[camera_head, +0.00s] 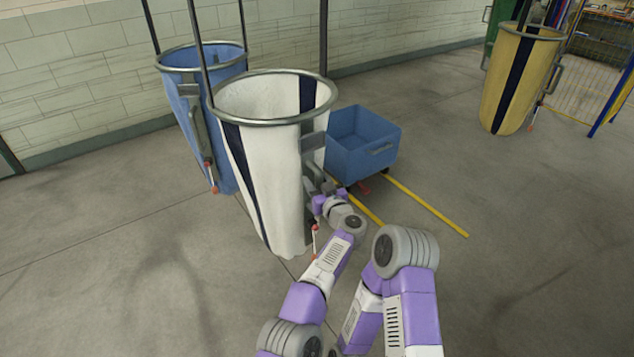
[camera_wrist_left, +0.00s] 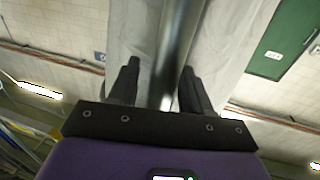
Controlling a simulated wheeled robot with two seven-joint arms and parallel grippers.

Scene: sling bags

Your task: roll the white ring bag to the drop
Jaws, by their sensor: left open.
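The white ring bag (camera_head: 262,165) hangs upright from a round metal ring in the head view, with dark blue vertical stripes. A grey bracket and a red-tipped lever are on its right side. My left gripper (camera_head: 314,184) is at that side, close to the bracket. In the left wrist view my left gripper (camera_wrist_left: 158,75) is open, with a metal bar (camera_wrist_left: 176,45) running between its two dark fingers. I cannot tell whether the fingers touch the bar. My right gripper does not show.
A blue ring bag (camera_head: 185,85) stands behind left, near the tiled wall. A blue bin cart (camera_head: 365,150) is just right of the white bag, with yellow floor lines (camera_head: 428,205) beside it. A yellow ring bag (camera_head: 495,85) stands far right. Floor at right is clear.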

